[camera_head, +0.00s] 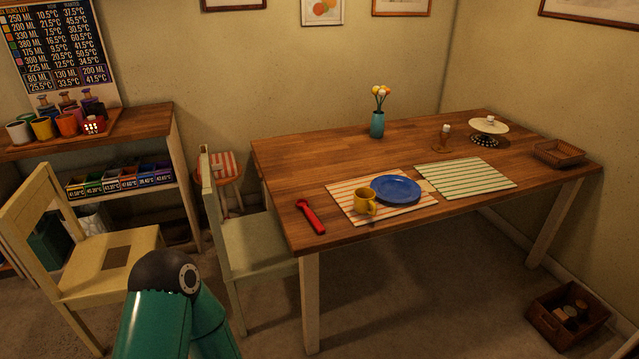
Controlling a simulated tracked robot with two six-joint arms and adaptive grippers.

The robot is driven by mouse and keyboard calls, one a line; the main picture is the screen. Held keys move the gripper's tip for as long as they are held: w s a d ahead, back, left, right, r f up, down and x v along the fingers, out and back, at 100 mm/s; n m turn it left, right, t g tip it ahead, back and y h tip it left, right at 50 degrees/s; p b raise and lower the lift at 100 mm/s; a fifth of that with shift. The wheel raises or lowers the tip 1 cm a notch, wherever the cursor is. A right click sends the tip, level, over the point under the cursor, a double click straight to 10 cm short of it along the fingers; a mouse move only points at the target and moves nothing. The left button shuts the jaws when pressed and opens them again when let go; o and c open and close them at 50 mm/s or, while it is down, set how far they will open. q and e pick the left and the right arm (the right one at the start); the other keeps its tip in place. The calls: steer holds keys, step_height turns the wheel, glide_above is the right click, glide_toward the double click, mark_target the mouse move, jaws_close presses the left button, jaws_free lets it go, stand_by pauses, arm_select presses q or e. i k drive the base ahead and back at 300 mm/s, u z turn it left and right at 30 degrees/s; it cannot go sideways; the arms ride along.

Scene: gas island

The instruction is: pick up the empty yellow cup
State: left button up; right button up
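A yellow cup (365,201) stands upright on the red-striped placemat (345,199) on the wooden table, just left of the blue plate (396,189). Its inside is too small to tell whether it is empty. Another yellow cup (42,128) stands on the shelf unit at the left, between a white cup (19,133) and an orange cup (67,124); its contents cannot be told either. A teal arm link of mine with a dark joint rises at the bottom, left of the middle. Neither gripper is in view.
A red handled object (310,216) lies on the table (300,172) left of the placemat. A pale green chair (254,244) stands against the table's left side. A yellow chair (81,265) stands before the shelf. A basket (567,315) sits on the floor at right. Floor before the table is clear.

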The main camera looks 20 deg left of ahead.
mark_target(367, 205)
steer(key=u, duration=0.45)
steer(key=i, duration=1.4)
steer(key=u, duration=0.5)
steer(key=k, duration=0.8)
steer(key=u, duration=0.15)
steer(key=i, duration=0.85)
steer(key=z, duration=0.05)
